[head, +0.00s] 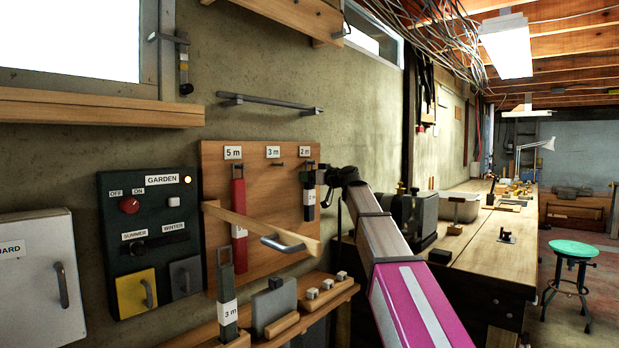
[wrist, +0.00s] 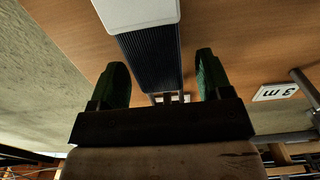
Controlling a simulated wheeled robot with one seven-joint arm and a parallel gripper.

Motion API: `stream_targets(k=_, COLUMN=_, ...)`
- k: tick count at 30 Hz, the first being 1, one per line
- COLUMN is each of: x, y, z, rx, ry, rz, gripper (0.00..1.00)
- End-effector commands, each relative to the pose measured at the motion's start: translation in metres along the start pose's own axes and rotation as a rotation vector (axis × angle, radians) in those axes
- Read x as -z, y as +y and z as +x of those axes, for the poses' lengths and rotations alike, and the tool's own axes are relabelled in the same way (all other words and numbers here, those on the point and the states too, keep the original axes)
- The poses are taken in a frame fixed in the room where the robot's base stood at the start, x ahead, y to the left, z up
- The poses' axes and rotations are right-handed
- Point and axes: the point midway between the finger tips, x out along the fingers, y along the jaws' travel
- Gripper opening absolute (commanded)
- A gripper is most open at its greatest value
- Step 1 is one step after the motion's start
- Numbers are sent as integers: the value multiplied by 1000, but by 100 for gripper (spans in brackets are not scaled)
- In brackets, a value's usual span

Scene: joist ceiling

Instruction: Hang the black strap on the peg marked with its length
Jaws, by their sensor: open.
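The black strap (head: 309,180) hangs at the peg under the 2 m sign (head: 305,152) on the wooden board (head: 262,190). A white label is on its lower part; in the wrist view the dark ribbed strap (wrist: 152,62) runs between my green fingers. My gripper (wrist: 162,65) is open, with one finger on each side of the strap and gaps visible. In the head view my gripper (head: 322,176) is just right of the strap, partly hidden. The 3 m peg (head: 278,164) is bare. A red strap (head: 239,210) hangs under the 5 m sign (head: 233,153).
A wooden bar (head: 262,228) with a grey handle juts out in front of the board. A grey-green strap (head: 226,290) labelled 3 m stands at the shelf (head: 315,300) below, among blocks. A grey rail (head: 270,102) is above the board. A dark machine (head: 415,215) stands right.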

Motion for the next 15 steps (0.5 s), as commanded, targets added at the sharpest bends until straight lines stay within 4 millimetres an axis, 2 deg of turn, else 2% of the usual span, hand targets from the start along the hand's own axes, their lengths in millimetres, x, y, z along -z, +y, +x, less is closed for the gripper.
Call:
stream_targets(k=9, x=-1, y=-2, z=-58, rx=-1, ry=1, rz=0, gripper=72)
stream_targets(k=15, x=-1, y=-1, z=-88, rx=-1, ry=0, rz=0, gripper=72)
